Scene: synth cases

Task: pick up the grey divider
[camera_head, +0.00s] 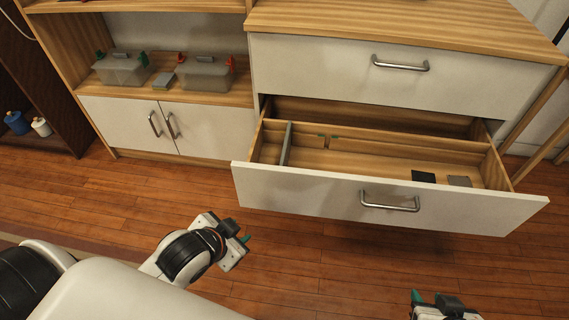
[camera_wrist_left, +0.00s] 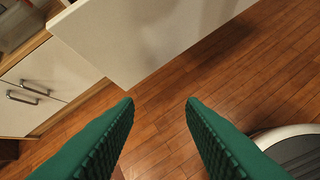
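The grey divider (camera_head: 286,145) is a thin upright panel standing in the left part of the open lower drawer (camera_head: 330,200). It runs from front to back between the drawer's front and a wooden partition. My left gripper (camera_head: 236,230) is in front of the drawer's lower left corner, over the floor and apart from the divider. In the left wrist view its two green fingers (camera_wrist_left: 160,108) are spread with nothing between them. The divider does not show there.
A black square (camera_head: 423,177) and a grey square (camera_head: 459,181) lie in the drawer's right part. The upper drawer (camera_head: 400,75) is shut. Two translucent bins (camera_head: 122,70) (camera_head: 205,76) stand on the left shelf with a small grey object (camera_head: 163,81) between them. The wooden floor is clear.

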